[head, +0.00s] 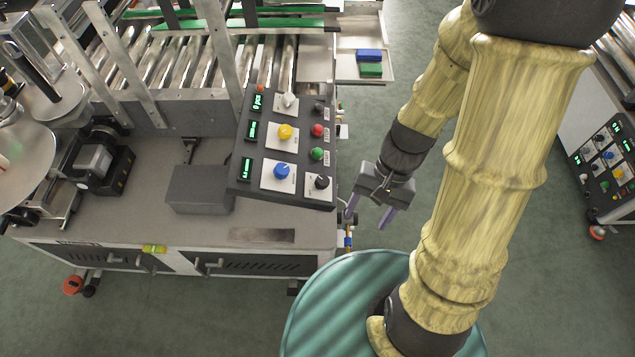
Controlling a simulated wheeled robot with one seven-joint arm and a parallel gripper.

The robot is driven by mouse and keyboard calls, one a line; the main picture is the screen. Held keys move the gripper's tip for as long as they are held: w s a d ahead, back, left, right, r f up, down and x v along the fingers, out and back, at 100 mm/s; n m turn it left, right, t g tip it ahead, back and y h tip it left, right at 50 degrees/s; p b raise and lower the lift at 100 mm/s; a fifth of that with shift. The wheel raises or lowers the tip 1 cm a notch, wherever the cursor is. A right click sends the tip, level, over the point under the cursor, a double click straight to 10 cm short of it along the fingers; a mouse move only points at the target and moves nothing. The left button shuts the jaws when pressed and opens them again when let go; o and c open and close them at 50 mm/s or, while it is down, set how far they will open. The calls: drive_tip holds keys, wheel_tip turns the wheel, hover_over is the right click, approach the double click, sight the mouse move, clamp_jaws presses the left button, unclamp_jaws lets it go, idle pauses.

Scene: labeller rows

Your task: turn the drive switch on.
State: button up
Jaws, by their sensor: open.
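A dark control panel (257,187) sits tilted on the labeller in the middle of the head view. It carries a white knob (289,99), a yellow knob (285,132), a blue knob (281,171) and a black knob (321,182) on a light plate at its lower right. A small black control (318,108), a red button (317,130) and a green button (316,154) line its right side. The labels are too small to read, so I cannot tell which is the drive switch. My gripper (369,216) is open and empty, right of the panel and apart from it.
The labeller has a roller conveyor (185,62) behind the panel and a grey box (198,190) to its left. A side shelf (345,74) holds a blue and a green block. A second machine with a similar panel (604,165) stands at the right.

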drive_tip(key=w+d+r+n+t+h, duration=0.3)
drive_tip(key=w+d+r+t, duration=0.1)
drive_tip(key=w+r+t, duration=0.2)
drive_tip(key=shift+w+r+b, duration=0.3)
drive_tip(key=shift+r+b, duration=0.05)
drive_tip(key=shift+b, duration=0.05)
